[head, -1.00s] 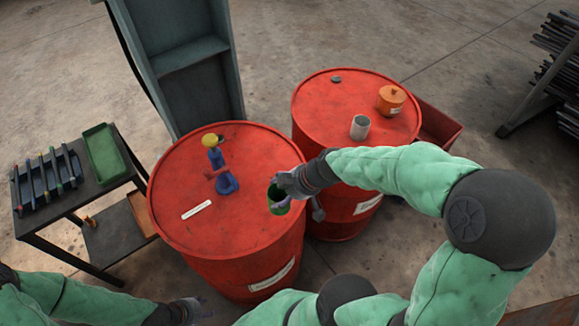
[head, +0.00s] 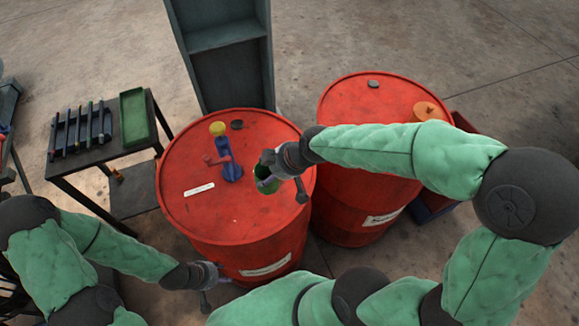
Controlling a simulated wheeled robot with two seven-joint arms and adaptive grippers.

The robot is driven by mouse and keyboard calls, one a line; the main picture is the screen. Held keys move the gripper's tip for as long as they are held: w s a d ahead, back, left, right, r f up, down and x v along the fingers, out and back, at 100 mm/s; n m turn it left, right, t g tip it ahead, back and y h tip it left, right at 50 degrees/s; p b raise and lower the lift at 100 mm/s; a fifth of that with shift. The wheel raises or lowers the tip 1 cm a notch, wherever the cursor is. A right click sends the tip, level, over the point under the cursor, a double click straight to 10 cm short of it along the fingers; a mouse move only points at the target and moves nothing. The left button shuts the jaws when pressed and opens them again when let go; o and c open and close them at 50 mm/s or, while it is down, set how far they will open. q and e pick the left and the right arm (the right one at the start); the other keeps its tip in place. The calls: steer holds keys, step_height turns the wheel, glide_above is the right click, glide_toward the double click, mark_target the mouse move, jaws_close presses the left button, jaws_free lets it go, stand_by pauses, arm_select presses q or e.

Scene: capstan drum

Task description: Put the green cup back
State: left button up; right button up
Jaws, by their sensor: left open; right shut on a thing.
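The green cup (head: 264,184) is at the right part of the left red drum's top (head: 205,226). My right gripper (head: 267,168) is shut on the green cup, reaching in from the right. I cannot tell whether the cup touches the drum top. A blue stand with a red handle and yellow top (head: 230,168) stands on the same drum, left of the cup. My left gripper (head: 226,281) is open and empty, low in front of the left drum.
A second red drum (head: 345,95) stands at the right, with an orange pot (head: 428,111) on it; my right arm crosses over it. A dark table (head: 85,165) with tools and a green tray (head: 134,115) is at left. A grey shelf unit (head: 220,65) stands behind.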

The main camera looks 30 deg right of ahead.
steer(key=shift+w+d+f+b, duration=0.7)
steer(key=shift+w+d+f, duration=0.7)
steer(key=shift+f, duration=0.6)
steer(key=shift+w+d+f+b, duration=0.7)
steer(key=shift+w+d+f, duration=0.45)
steer(key=shift+d+f, duration=0.7)
steer(key=shift+w+d+f+b, duration=0.7)
steer(key=shift+w+d+f, duration=0.6)
steer(key=shift+f, duration=0.85)
steer(key=shift+f, duration=0.15)
steer(key=o, duration=1.3)
steer(key=shift+s, duration=0.1)
